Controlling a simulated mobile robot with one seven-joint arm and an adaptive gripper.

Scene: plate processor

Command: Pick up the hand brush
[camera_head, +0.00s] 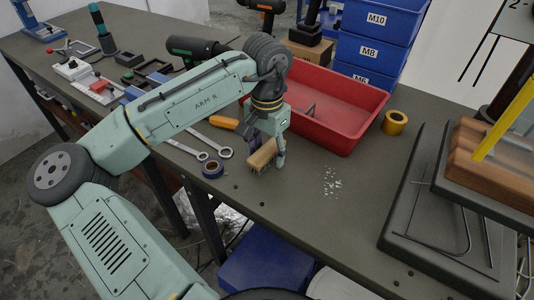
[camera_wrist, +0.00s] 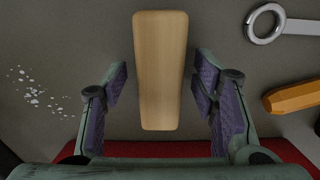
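The hand brush (camera_head: 263,155) has a light wooden back and dark bristles below, and it is at my gripper over the grey workbench. In the wrist view the brush back (camera_wrist: 160,70) lies lengthwise between my two purple-padded fingers. My gripper (camera_wrist: 160,95) is open, with a clear gap between each finger pad and the brush sides. In the head view my gripper (camera_head: 268,148) points down at the brush, and its fingers hide part of it.
A red bin (camera_head: 335,125) stands close behind my gripper. Wrenches (camera_head: 190,151), a tape roll (camera_head: 212,169) and an orange handle (camera_head: 224,122) lie to the left. White scraps (camera_head: 330,182) and a yellow ring (camera_head: 394,122) are to the right. Blue bins (camera_head: 375,55) stand behind.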

